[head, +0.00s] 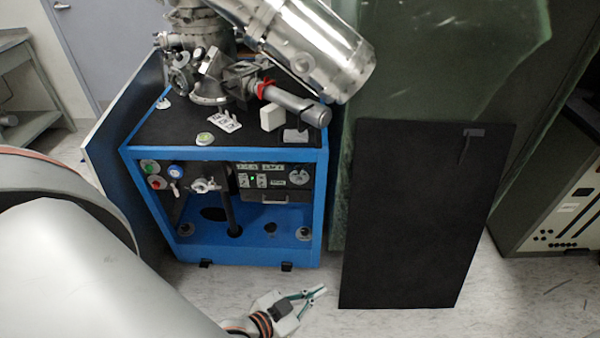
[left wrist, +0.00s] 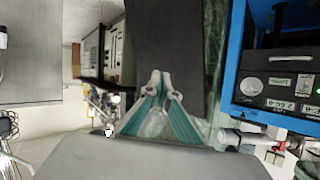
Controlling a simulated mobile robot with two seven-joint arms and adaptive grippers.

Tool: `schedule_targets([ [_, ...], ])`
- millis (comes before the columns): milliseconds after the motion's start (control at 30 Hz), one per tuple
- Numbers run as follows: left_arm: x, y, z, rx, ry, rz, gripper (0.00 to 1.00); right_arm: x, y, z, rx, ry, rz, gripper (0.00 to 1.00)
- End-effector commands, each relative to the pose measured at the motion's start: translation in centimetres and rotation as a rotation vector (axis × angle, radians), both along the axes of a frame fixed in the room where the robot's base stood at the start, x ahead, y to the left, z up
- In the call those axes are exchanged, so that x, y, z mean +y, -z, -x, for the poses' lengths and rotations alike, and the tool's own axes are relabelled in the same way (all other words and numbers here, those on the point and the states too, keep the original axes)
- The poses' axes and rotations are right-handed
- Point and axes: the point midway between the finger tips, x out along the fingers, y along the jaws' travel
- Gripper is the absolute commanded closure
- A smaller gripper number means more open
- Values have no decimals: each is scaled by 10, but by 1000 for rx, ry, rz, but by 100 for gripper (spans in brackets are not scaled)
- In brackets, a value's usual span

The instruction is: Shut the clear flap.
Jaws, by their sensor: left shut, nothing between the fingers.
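A large see-through greenish panel (head: 440,70), which looks like the clear flap, stands to the right of the blue-framed cart. In the left wrist view a narrow greenish strip (left wrist: 215,50) of it shows beside the dark panel. A black panel (head: 425,220) with a small grey handle (head: 472,134) stands in front of it and hides its lower part. My left gripper (head: 320,291) is shut and empty, low over the floor, left of the black panel's lower edge in the picture. In the left wrist view its fingertips (left wrist: 160,78) meet in front of the dark panel (left wrist: 168,40). My right gripper is not in view.
The blue-framed cart (head: 322,210) carries metal vacuum equipment (head: 300,50) on top and a control panel (head: 265,180) in front. A grey cabinet (head: 560,190) stands at the right. A metal table (head: 30,85) is at the far left.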

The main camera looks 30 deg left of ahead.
Motion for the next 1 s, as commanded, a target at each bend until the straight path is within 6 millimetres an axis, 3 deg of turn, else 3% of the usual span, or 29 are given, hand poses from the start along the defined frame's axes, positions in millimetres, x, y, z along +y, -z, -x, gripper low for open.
schedule_targets([
  [33,-4,-10,-23,-90,-1,26,100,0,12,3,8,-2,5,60],
  [167,2,-56,-77,-342,-55,77,100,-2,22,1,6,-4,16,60],
  [267,23,-89,-109,-513,-153,97,100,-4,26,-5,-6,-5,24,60],
  [400,70,-117,-142,-690,-356,96,100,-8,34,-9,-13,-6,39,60],
  [600,136,-122,-162,-775,-655,68,100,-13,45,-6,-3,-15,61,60],
  [700,156,-119,-165,-773,-749,53,100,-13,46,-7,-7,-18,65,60],
  [1000,177,-125,-181,-773,-808,42,100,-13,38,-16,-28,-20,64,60],
])
